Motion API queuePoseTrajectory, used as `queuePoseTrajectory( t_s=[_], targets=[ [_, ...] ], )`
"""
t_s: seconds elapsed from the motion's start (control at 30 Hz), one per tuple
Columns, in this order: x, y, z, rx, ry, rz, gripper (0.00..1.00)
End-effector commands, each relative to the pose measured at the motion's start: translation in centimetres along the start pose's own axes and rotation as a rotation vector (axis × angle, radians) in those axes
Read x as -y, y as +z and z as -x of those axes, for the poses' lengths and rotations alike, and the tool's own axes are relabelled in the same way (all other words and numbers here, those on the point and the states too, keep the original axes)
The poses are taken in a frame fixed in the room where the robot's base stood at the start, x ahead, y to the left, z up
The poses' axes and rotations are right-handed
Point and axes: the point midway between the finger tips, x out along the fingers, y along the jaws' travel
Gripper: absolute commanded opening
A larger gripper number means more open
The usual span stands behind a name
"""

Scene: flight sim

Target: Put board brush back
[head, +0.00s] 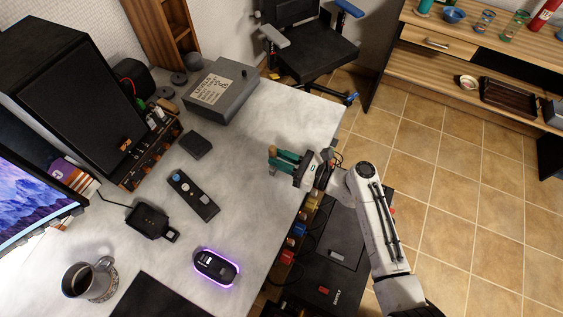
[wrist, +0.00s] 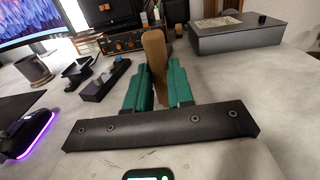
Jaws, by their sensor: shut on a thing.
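My gripper (head: 284,161) is above the right edge of the grey desk, with its green fingers pointing left over the desktop. In the wrist view, the green fingers (wrist: 157,90) are shut on a slim brown piece with a rounded end, which looks like the board brush (wrist: 155,50). It stands up between the fingers and points away toward the back of the desk. Its lower part is hidden between the fingers, and no bristles show.
A grey box (head: 220,92) is at the back. A remote (head: 193,195), a black block (head: 196,145), a lit mouse (head: 216,266) and a mug (head: 88,280) stand on the desk. The desk's middle right is clear.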

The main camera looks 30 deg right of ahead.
Motion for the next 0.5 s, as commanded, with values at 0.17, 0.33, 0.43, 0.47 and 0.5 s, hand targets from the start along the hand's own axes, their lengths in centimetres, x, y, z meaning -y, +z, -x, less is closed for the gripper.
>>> queuePoseTrajectory(
  t_s=[0.17,0.33,0.43,0.47,0.5],
  targets=[
    [0.1,-2.0,0.1,0.0,-0.002,-0.001,0.0],
    [0.1,-2.0,0.1,0.001,-0.002,0.0,0.0],
    [0.1,-2.0,0.1,0.001,-0.002,0.0,0.0],
    [0.1,-2.1,0.1,0.001,-0.002,0.0,0.0],
    [0.0,-2.2,0.1,0.0,-0.002,0.0,0.0]
  ],
)
